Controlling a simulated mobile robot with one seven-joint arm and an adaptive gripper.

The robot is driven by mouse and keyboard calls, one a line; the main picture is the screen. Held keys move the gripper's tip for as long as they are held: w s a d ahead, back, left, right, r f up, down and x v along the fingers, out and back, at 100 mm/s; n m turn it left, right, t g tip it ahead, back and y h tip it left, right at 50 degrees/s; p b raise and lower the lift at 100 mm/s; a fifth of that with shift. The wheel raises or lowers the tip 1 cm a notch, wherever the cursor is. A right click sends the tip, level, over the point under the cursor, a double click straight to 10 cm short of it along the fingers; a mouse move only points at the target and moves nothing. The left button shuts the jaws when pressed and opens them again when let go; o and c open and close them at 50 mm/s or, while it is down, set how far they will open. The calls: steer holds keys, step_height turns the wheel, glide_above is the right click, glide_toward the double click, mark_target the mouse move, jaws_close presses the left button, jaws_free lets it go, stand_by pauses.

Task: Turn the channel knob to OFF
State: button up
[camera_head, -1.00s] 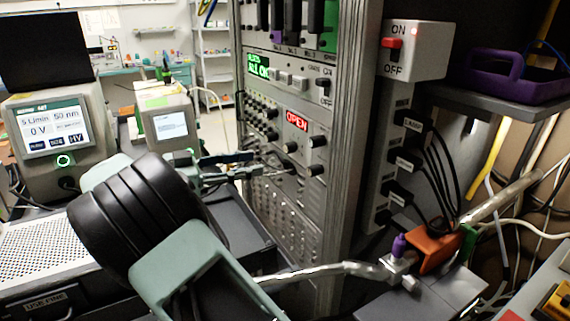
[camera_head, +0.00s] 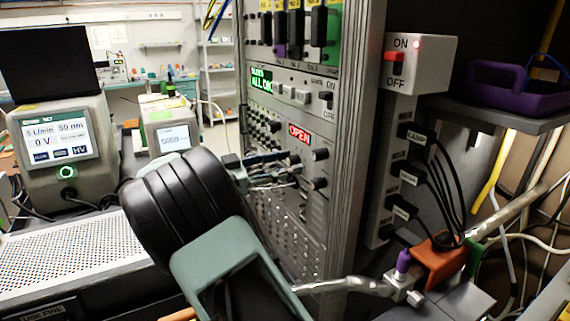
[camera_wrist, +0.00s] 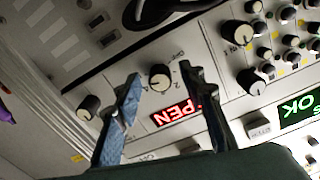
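My gripper (camera_wrist: 158,84) is open, with one fingertip on each side of this knob and gaps visible between. I cannot tell how far the tips are from the panel. In the head view my gripper (camera_head: 297,169) reaches the rack panel just below the OPEN display (camera_head: 299,134); its fingers cover most of the knob there.
Other knobs (camera_head: 320,155) (camera_wrist: 88,108) (camera_wrist: 250,82) sit close by on the panel. A green ALL OK display (camera_head: 261,81) is above. A grey ON/OFF switch box (camera_head: 422,63) and black LAMP cables (camera_head: 413,135) are right of the rack. An orange block (camera_head: 440,262) stands lower right.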

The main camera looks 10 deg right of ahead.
steer(key=shift+c, duration=0.4)
jaws_close()
